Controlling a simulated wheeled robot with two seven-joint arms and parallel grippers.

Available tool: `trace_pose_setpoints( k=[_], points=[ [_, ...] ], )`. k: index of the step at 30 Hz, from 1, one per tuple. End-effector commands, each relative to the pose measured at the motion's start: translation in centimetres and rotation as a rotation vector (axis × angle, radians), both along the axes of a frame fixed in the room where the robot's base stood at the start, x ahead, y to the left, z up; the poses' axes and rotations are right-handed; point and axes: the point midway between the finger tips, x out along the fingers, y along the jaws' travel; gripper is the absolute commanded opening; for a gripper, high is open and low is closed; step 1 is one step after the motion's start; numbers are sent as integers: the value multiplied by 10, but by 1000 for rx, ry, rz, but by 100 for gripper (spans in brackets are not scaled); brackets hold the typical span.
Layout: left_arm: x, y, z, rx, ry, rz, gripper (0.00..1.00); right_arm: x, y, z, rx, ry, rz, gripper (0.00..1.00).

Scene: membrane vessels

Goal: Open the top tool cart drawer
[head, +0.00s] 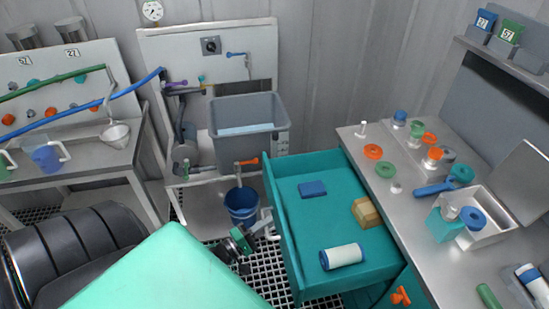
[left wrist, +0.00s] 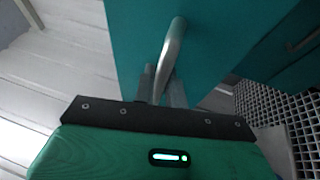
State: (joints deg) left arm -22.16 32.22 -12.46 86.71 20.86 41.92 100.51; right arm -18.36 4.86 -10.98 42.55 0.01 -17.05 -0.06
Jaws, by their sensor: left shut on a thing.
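The top tool cart drawer (head: 288,225) is teal and stands pulled well out from under the steel worktop in the head view. Inside it lie a blue block (head: 312,189), a tan block (head: 366,213) and a white roll with blue ends (head: 342,257). Its metal bar handle (left wrist: 174,45) shows on the teal drawer front in the left wrist view. My left gripper (head: 264,224) is at the drawer's left-hand front, and its fingers (left wrist: 162,88) are shut on the handle. My right gripper is not in view.
The steel worktop (head: 400,215) right of the drawer holds rings, fittings and an open metal box (head: 490,232). A blue bucket (head: 241,205) stands close behind my left gripper. A grey tub (head: 248,132) sits on the stand behind. Grating floor (head: 262,275) lies below the gripper.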

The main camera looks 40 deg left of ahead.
Motion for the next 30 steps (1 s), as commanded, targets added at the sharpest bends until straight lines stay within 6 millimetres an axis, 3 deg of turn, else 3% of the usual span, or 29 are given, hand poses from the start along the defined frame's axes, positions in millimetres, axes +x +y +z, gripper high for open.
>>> trace_pose_setpoints(
  k=[12,13,14,24,30],
  points=[
    [-2,2,-1,1,2,0,0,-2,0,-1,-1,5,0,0],
    [-2,2,-1,1,2,0,16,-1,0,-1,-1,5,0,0],
    [-2,2,-1,0,2,0,21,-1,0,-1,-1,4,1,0],
    [-5,2,-2,1,2,0,21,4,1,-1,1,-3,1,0],
    [-29,8,-8,0,4,-1,21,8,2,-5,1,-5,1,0]
  ],
)
